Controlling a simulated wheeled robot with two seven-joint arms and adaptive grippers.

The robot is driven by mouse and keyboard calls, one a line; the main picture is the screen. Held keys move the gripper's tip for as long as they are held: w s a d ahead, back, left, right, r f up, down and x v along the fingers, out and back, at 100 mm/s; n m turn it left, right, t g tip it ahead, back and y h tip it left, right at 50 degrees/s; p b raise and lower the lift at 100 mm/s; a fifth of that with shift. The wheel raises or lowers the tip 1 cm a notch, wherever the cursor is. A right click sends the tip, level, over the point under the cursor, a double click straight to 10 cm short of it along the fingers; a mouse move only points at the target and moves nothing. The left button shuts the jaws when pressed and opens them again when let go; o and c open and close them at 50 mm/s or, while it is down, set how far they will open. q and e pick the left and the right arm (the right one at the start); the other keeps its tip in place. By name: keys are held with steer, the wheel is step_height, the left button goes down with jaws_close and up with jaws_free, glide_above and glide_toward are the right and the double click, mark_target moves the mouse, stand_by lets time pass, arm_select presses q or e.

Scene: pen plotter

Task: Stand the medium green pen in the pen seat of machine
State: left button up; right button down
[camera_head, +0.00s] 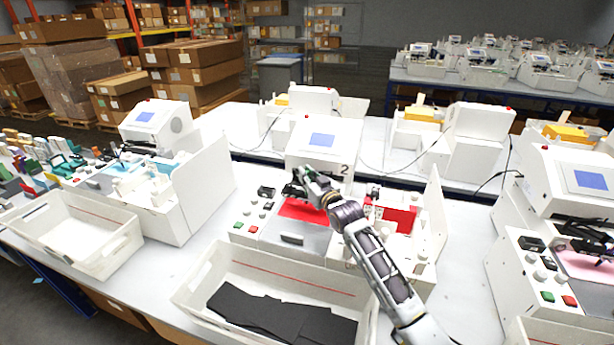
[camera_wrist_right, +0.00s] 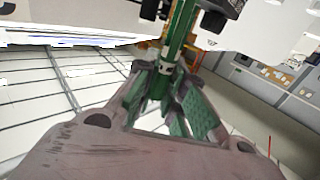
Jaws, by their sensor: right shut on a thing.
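The green pen (camera_wrist_right: 181,35) is held lengthwise between the green-padded fingers of my right gripper (camera_wrist_right: 166,85) in the right wrist view. Its far end reaches up to the top edge, beside black parts (camera_wrist_right: 216,15) of a machine. I cannot tell whether it sits in the seat or only stands beside it. In the head view my right gripper (camera_head: 299,184) is at the front of the white machine marked 2 (camera_head: 325,140), over its red bed (camera_head: 301,209). The pen is hard to make out there, and the pen seat is hidden by the gripper. My left gripper is not in view.
A white bin (camera_head: 191,297) with black sheets stands in front of the machine. An empty white bin (camera_head: 121,252) and another machine (camera_head: 151,117) are at left. A third machine (camera_head: 576,185) is at right. Upright white side panels flank the workspace.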

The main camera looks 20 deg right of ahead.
steer(key=shift+f+b, duration=0.65)
steer(key=shift+f, duration=0.7)
stand_by(0.4)
steer(key=c, duration=1.4)
jaws_free()
steer(key=shift+s+d, duration=0.1)
steer(key=shift+s, duration=0.05)
steer(key=shift+s+d+r, duration=0.1)
steer(key=shift+s+d, duration=0.1)
steer(key=shift+s, duration=0.95)
steer(key=shift+s+d+f, duration=0.1)
steer(key=shift+s+d, duration=0.1)
steer(key=shift+s, duration=1)
steer(key=shift+s+d+r, duration=0.1)
steer(key=shift+s+d, duration=0.1)
steer(key=shift+s, duration=0.95)
